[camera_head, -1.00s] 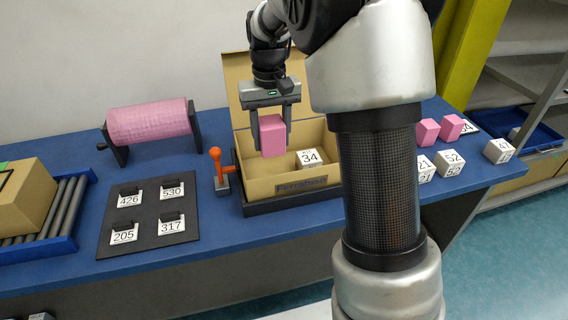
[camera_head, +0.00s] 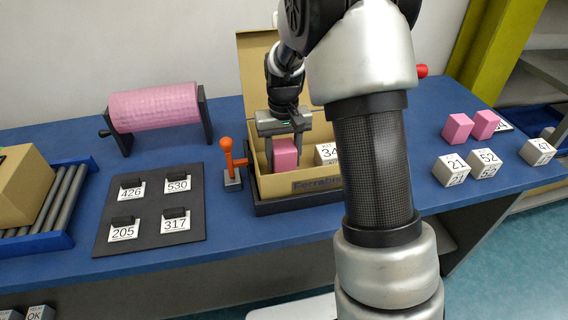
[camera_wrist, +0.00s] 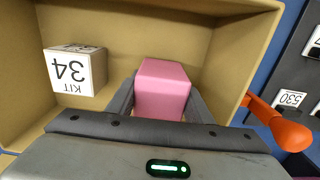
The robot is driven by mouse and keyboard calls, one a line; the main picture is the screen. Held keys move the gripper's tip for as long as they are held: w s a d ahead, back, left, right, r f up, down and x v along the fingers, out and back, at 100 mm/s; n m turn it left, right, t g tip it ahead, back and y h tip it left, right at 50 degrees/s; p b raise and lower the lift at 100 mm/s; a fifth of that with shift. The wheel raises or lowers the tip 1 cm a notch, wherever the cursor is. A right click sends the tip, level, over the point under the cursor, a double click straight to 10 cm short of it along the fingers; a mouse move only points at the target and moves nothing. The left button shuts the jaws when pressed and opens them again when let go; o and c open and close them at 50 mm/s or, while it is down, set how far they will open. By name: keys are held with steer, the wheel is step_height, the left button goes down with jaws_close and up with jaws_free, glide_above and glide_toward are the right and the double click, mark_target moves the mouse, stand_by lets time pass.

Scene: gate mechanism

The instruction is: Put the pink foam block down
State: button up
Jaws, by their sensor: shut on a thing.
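My gripper (camera_head: 284,150) is shut on the pink foam block (camera_head: 285,154), one finger on each side. It holds the block low inside the open cardboard box (camera_head: 300,184), near the box's left end. In the wrist view the pink block (camera_wrist: 162,88) sits between the fingers (camera_wrist: 162,98), with the box wall (camera_wrist: 232,55) around it. I cannot tell whether the block touches the box floor. A white cube marked KIT 34 (camera_wrist: 75,70) stands in the same box, apart from the block; in the head view the cube (camera_head: 326,154) is partly hidden by my arm.
An orange-handled lever (camera_head: 228,160) stands just left of the box. Further left are a black board (camera_head: 150,212) with number tags and a pink roll (camera_head: 155,107). Two pink blocks (camera_head: 457,128) and several numbered white cubes (camera_head: 452,170) stand at the right.

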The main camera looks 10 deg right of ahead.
steer(key=shift+f, duration=0.85)
steer(key=shift+f, duration=0.1)
steer(key=o, duration=1)
